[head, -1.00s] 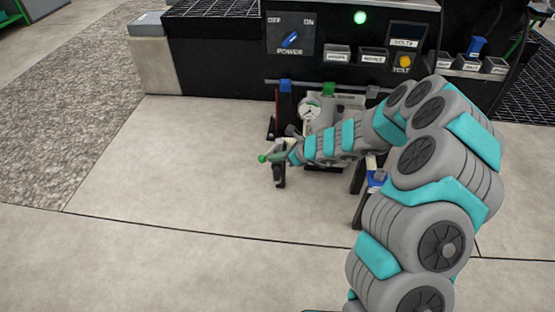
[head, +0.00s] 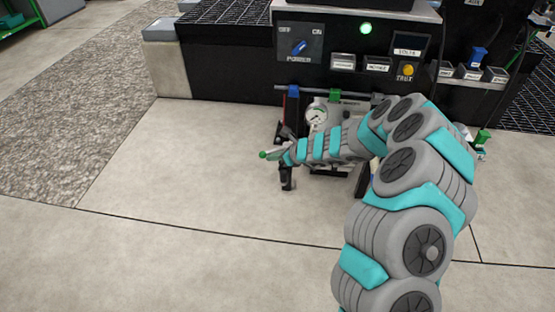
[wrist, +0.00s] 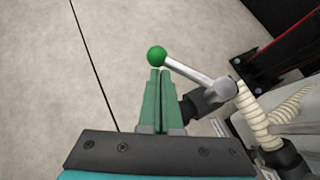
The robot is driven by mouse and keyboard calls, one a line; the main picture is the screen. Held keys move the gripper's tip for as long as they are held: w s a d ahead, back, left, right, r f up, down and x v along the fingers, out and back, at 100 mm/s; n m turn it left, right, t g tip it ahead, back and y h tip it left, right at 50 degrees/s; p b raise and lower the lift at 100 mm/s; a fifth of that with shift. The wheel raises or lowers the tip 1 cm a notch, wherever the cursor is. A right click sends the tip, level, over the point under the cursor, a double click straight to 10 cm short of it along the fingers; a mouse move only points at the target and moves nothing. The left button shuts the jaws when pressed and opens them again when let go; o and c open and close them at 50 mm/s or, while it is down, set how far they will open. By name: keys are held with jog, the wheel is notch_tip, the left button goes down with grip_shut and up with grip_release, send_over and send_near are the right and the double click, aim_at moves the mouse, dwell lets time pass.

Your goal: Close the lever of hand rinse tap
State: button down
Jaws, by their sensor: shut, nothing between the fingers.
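The tap's lever (wrist: 195,74) is a pale metal rod with a green ball knob (wrist: 157,56) at its end. It rises from a round metal hub at the right of the wrist view. In the head view the green knob (head: 263,155) shows left of my arm's end. My gripper (wrist: 160,72) is shut, with its two green fingers together and nothing between them. Its fingertips are right at the knob and lever in the wrist view; I cannot tell whether they touch. A dark body (wrist: 205,98) sits under the lever. In the head view my arm hides much of the fixture.
A ribbed cream hose (wrist: 255,120) runs close right of the lever. A pressure gauge (head: 316,114) and the black control panel (head: 345,45) stand behind. A dark and red post (wrist: 272,60) is at the right. Open concrete floor (head: 170,160) lies to the left.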

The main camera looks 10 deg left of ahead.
jog(key=shift+w+a+p, duration=0.85)
jog(key=shift+w+a, duration=0.8)
jog(key=shift+a+r, duration=0.1)
jog(key=shift+a, duration=0.05)
